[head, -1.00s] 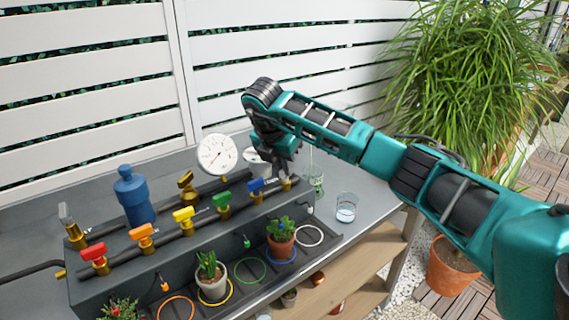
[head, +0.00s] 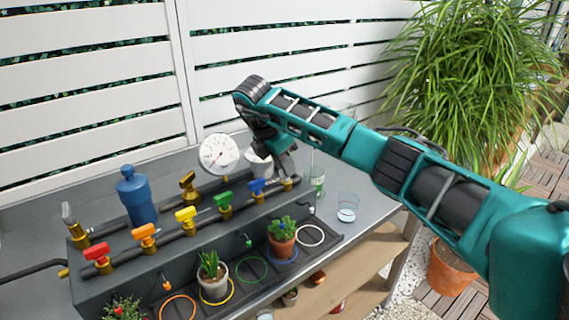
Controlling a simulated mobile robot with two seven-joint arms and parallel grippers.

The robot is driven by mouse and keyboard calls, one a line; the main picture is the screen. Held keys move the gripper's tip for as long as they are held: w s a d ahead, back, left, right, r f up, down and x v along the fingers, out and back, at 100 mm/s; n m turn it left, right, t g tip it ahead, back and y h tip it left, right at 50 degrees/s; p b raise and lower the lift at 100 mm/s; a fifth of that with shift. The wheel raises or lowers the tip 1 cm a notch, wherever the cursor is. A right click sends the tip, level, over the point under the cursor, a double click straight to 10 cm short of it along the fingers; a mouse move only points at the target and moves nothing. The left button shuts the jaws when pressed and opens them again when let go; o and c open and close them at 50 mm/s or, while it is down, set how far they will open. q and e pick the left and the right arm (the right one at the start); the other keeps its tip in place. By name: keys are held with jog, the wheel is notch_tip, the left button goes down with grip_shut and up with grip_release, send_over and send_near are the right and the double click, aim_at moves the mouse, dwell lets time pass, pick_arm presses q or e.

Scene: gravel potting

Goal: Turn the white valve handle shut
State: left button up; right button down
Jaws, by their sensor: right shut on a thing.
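My right gripper (head: 288,172) is at the right end of the pipe manifold (head: 165,245), shut at the last valve, right of the blue valve handle (head: 257,187). The white valve handle is hidden by the gripper, so its angle cannot be made out. A brass valve body (head: 289,183) shows just below the fingers. In front of that end, a white ring (head: 310,243) lies on the lower tray. My left gripper is not in the head view.
Red (head: 97,252), orange (head: 145,233), yellow (head: 186,215) and green (head: 223,200) handles line the manifold leftward. A gauge (head: 219,154), a blue bottle (head: 136,197) and a white pot (head: 259,163) stand behind. A glass (head: 347,208) of water stands right. Potted plants (head: 283,238) stand in front.

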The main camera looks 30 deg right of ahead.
jog(key=c, duration=1.1)
grip_release()
jog(key=shift+c, duration=0.2)
jog(key=shift+a+r, duration=0.2)
jog(key=shift+r, duration=0.3)
jog(key=p+v, duration=0.2)
jog(key=v, duration=1)
jog(key=shift+p, duration=0.4)
